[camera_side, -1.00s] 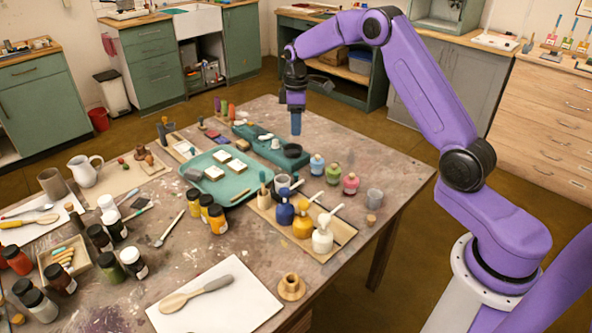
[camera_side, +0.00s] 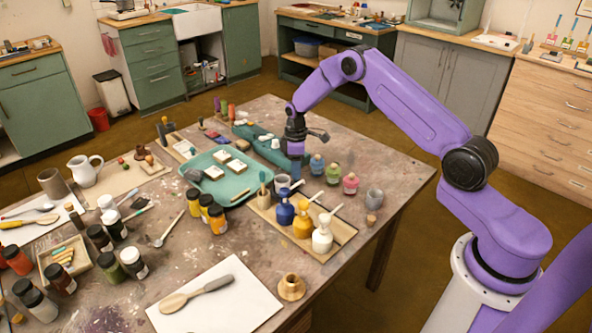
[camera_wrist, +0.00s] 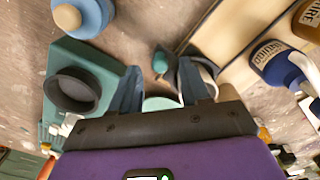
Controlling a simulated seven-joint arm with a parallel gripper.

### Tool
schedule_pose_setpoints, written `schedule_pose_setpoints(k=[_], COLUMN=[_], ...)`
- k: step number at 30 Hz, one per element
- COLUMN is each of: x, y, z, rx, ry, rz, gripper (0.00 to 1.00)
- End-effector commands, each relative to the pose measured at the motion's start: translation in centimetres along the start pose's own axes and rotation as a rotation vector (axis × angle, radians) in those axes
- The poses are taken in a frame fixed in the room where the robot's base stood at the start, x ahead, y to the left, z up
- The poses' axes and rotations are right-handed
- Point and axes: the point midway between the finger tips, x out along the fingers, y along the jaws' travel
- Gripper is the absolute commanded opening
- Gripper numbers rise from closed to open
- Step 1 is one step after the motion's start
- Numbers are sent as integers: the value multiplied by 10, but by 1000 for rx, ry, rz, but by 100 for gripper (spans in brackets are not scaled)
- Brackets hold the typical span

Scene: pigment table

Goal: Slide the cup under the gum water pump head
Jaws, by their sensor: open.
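A small grey cup (camera_side: 282,182) stands beside the pump bottles in the side view. What looks like its pale rim (camera_wrist: 211,72) shows in the wrist view, partly hidden by a finger. A blue pump bottle (camera_side: 285,213), a yellow one (camera_side: 302,226) and a white one (camera_side: 322,239) stand in a row on a wooden board (camera_side: 340,232). I cannot read which is gum water. My gripper (camera_side: 295,177) is low beside the cup, pointing down. In the wrist view its blue fingers (camera_wrist: 160,68) are apart; I see no object clearly held between them.
Round bottles in blue (camera_side: 317,165), green (camera_side: 333,173) and pink (camera_side: 350,183) stand right of my gripper. A teal tray (camera_side: 232,189) lies left. A dark bowl (camera_wrist: 73,90) is close to my fingers.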

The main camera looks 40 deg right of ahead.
Motion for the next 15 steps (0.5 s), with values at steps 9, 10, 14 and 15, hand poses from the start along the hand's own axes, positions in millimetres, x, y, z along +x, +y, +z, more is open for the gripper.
schedule_pose_setpoints(k=[9,10,14,15], x=[15,15,15,15], y=[0,0,0,0], z=[0,0,0,0], rx=[0,0,0,0], ry=[0,0,0,0], rz=[0,0,0,0], gripper=[46,46,46,40])
